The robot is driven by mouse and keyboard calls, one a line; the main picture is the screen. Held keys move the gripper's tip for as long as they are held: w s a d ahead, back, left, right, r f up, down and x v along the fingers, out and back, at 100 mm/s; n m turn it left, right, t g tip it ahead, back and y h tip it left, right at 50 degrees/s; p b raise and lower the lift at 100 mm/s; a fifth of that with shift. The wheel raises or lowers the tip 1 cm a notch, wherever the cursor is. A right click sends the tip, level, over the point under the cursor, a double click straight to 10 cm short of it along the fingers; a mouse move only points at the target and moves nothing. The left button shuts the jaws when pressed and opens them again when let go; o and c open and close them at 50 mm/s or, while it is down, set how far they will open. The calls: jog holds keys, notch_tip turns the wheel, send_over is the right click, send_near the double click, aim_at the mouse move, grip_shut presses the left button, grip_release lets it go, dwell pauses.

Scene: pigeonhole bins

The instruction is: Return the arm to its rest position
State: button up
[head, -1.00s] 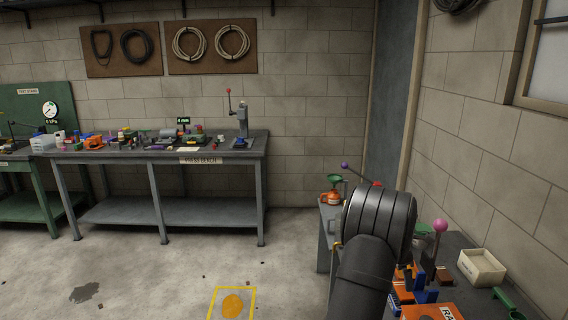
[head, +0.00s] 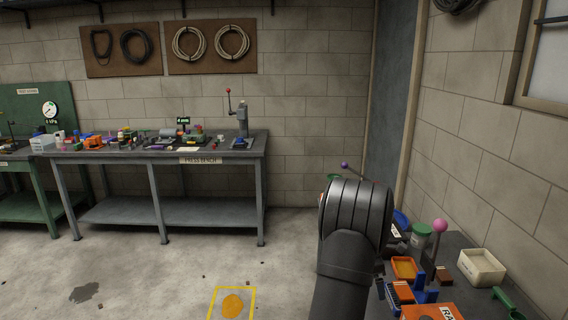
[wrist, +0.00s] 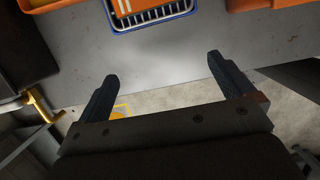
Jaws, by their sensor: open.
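My gripper (wrist: 162,68) is open in the wrist view, with its two dark fingers spread wide and nothing between them. Its fingers lie over the edge of a grey bench top (wrist: 185,75), with concrete floor showing below that edge. In the head view my dark arm stands over the left side of the right-hand bench, and the gripper's fingers are hidden behind it.
A blue basket (wrist: 152,17) with an orange item lies beyond the fingertips. The right bench also holds an orange tray (head: 404,268), a pink-knobbed lever (head: 440,226) and a cream bin (head: 482,267).

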jog(key=s+a+f+m+g+y, duration=0.1)
jog(key=s+a+f+m, duration=0.2)
jog(key=a, duration=0.6)
jog(key=s+a+f+m+g+y, duration=0.1)
jog(key=a+f+m, duration=0.3)
jog(key=a+m, duration=0.4)
jog(key=s+a+f+m+g+y, duration=0.1)
jog(key=s+a+f+m, duration=0.2)
jog(key=a+m, duration=0.3)
jog(key=s+a, duration=0.1)
jog(key=a, duration=0.3)
jog(key=shift+s+a+f, duration=0.15)
jog(key=shift+s+a, duration=0.15)
jog(key=shift+s, duration=0.05)
